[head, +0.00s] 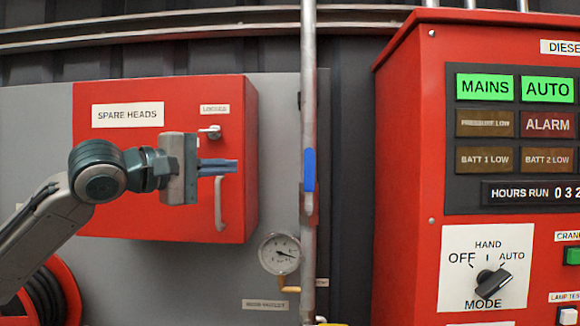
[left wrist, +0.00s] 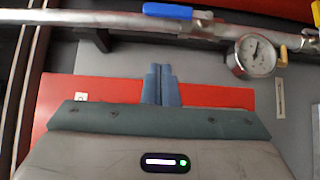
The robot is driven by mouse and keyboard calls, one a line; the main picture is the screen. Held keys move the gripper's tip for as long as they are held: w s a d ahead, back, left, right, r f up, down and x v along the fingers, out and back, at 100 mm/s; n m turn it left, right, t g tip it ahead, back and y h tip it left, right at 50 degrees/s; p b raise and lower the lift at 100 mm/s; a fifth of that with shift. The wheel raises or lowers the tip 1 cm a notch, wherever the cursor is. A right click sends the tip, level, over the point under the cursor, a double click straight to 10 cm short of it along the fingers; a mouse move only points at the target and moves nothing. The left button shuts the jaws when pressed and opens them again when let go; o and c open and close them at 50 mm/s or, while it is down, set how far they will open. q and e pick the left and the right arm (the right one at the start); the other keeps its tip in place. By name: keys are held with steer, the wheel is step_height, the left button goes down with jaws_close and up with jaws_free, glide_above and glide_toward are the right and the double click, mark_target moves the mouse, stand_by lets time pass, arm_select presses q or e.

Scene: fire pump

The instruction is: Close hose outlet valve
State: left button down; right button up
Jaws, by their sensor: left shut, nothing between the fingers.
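A blue lever handle (head: 309,170) lies upright along the vertical grey pipe (head: 308,80) in the middle of the head view. In the left wrist view the blue lever (left wrist: 168,11) lies along the same pipe across the top. My left gripper (head: 233,166) is shut and empty, its fingers pointing right toward the lever with a clear gap between. Its closed fingers also show in the left wrist view (left wrist: 161,68). Which handle is the hose outlet valve cannot be read from a label. My right gripper is not in view.
A red "SPARE HEADS" cabinet (head: 105,155) stands behind my left gripper. A pressure gauge (head: 280,254) and a yellow part (head: 289,290) sit beside the pipe lower down. A red control panel (head: 410,170) stands to the right. A hose reel (head: 50,295) is at lower left.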

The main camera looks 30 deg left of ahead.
arm_select(q)
steer(key=p, duration=1.2)
glide_toward(309, 180)
steer(key=w+a+r, duration=0.2)
steer(key=w+r, duration=0.1)
steer(key=w, duration=0.2)
steer(key=shift+w+d+p, duration=0.75)
steer(key=shift+a, duration=0.1)
